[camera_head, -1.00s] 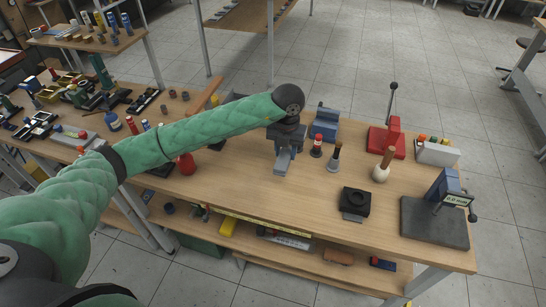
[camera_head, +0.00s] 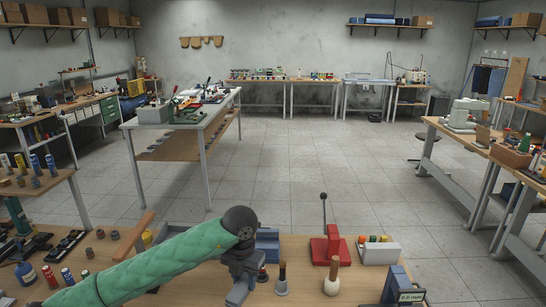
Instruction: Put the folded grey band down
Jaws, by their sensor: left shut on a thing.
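My left arm, in a green padded sleeve, comes in from the lower left of the head view. My left gripper (camera_head: 240,288) is low in the picture, above the near wooden bench, and is shut. A light grey piece at its tip looks like the folded grey band, but the lower frame edge cuts off the view and I cannot tell band from fingers clearly. Whether it touches the bench top is hidden. My right gripper is not in view.
Bottles and small parts are at left. Open tiled floor lies beyond.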

